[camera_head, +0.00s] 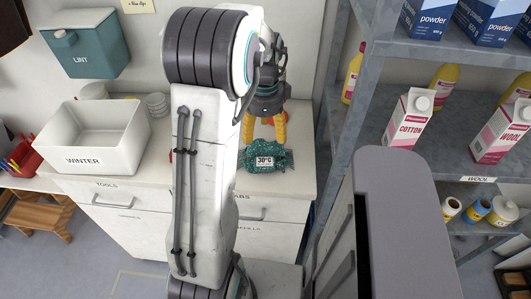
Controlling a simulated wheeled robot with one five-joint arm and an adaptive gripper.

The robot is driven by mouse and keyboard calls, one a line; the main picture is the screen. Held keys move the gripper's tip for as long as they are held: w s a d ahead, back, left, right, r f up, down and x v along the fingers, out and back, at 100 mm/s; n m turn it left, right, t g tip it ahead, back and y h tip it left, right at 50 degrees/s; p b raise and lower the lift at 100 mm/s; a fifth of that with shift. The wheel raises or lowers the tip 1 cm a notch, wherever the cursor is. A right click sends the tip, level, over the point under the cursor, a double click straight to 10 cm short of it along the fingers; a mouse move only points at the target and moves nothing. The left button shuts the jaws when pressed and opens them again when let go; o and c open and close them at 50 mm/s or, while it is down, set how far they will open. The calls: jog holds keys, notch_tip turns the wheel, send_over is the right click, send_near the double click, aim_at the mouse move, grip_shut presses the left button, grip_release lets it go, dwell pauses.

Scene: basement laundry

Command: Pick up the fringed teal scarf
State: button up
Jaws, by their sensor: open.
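The teal scarf (272,162) lies bunched on the pale counter, right of my arm. It is speckled, with ragged, fringe-like ends and a white label reading "30°C". My gripper (264,131) is just behind the scarf in the picture, with yellow fingers pointing down toward it. The gripper is open, with nothing seen between the fingers. I cannot tell whether the fingertips touch the scarf. My arm hides the counter to the left of the scarf.
A white bin (82,161) marked "WINTER" stands left on the counter (264,185). A teal "LINT" box (88,45) hangs above it. Grey shelves (405,50) with bottles and cartons stand at the right. Orange-red items partly show behind my gripper.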

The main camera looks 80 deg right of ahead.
aim_at(265, 142)
jog(key=shift+s+f, duration=0.1)
jog(key=shift+f, duration=2.95)
jog(key=shift+c, duration=0.4)
jog(key=c, duration=1.3)
